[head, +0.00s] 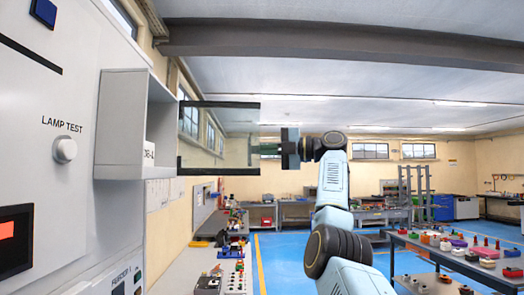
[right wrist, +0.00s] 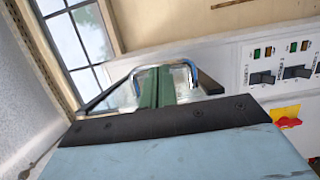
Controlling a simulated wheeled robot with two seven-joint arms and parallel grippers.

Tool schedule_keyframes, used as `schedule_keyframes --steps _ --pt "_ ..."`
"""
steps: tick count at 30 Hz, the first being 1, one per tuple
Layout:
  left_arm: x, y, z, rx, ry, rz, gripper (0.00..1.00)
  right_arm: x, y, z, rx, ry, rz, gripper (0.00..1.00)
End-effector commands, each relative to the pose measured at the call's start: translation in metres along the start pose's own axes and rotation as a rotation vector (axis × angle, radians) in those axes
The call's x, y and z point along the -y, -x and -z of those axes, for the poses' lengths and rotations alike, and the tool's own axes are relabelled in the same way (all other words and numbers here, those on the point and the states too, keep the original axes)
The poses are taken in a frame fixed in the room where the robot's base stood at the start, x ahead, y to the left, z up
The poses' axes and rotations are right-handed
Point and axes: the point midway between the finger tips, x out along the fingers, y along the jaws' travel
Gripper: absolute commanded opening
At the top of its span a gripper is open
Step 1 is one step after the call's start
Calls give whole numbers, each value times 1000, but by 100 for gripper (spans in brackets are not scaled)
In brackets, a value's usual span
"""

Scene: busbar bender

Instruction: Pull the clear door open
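The clear door (head: 218,138) is a see-through panel with dark top and bottom edges. In the head view it stands out to the right from the grey box (head: 122,125) on the cabinet front, swung open. My right gripper (head: 270,150) is at the door's outer edge, with its green fingers pointing left at it. In the right wrist view the fingers (right wrist: 155,88) are close together at a thin, bent metal handle (right wrist: 166,68) and appear shut on it. The fingertips are partly hidden by the handle and glare. My left gripper is out of view.
The white cabinet fills the left side, with a lamp test knob (head: 65,150) and a red display (head: 14,240). Switches (right wrist: 280,75) show in the right wrist view. Benches with parts stand further off, including one at the right (head: 455,262). Blue floor lies open between them.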

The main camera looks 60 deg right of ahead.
Motion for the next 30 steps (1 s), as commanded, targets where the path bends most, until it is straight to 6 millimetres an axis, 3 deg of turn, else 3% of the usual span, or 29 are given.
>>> schedule_keyframes --steps 6,10,24,30 --pt "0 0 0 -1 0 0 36 0 -1 1 -4 0 3 0" --pt "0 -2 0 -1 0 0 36 0 12 0 0 0 0 0" --pt "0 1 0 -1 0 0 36 -1 114 -1 1 -1 -4 0" --pt "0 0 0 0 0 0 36 0 132 -1 1 -1 -3 0"
